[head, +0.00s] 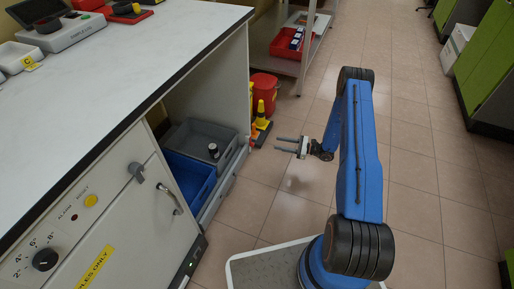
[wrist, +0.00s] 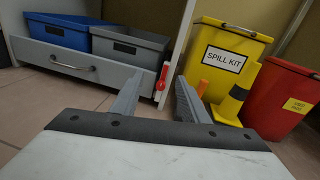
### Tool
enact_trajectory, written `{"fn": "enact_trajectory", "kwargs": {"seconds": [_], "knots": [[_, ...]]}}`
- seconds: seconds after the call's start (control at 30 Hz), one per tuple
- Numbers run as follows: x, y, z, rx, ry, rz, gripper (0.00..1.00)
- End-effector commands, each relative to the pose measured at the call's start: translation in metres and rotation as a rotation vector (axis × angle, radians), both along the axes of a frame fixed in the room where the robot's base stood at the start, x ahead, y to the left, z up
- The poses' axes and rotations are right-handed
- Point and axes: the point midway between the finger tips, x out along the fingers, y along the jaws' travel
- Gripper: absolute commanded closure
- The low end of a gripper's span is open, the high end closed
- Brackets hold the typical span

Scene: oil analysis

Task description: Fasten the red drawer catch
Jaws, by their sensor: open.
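The red drawer catch (wrist: 162,77) shows in the wrist view as a small upright red lever at the right end of the grey drawer front (wrist: 85,62). My gripper (wrist: 159,80) is open and empty, and in that picture the catch appears between its fingertips, beyond them. In the head view my gripper (head: 278,145) is above the floor, to the right of the drawer and apart from it. The drawer front (head: 222,185) is seen there from above, and I cannot make out the catch clearly. Whether the catch is fastened cannot be told.
A blue bin (wrist: 57,32) and a grey bin (wrist: 130,46) sit behind the drawer front. A yellow spill kit bin (wrist: 224,62), a yellow cone (wrist: 229,104) and a red bin (wrist: 281,97) stand to the right. Open tiled floor (head: 412,172) lies right of my arm.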

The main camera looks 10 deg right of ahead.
Motion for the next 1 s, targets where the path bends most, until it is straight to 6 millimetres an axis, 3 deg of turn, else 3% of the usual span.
{"fn": "enact_trajectory", "kwargs": {"seconds": [0.03, 0.1, 0.3, 0.57, 1.0], "knots": [[-0.003, -0.004, -0.019, 0.017, 0.015, -0.028, 0.59], [-0.006, -0.008, -0.039, 0.036, 0.029, -0.063, 0.59], [-0.012, -0.017, -0.075, 0.069, 0.055, -0.131, 0.59], [-0.007, -0.01, -0.082, 0.077, 0.059, -0.144, 0.59], [0.036, 0.05, -0.082, 0.076, 0.059, -0.141, 0.59]]}}
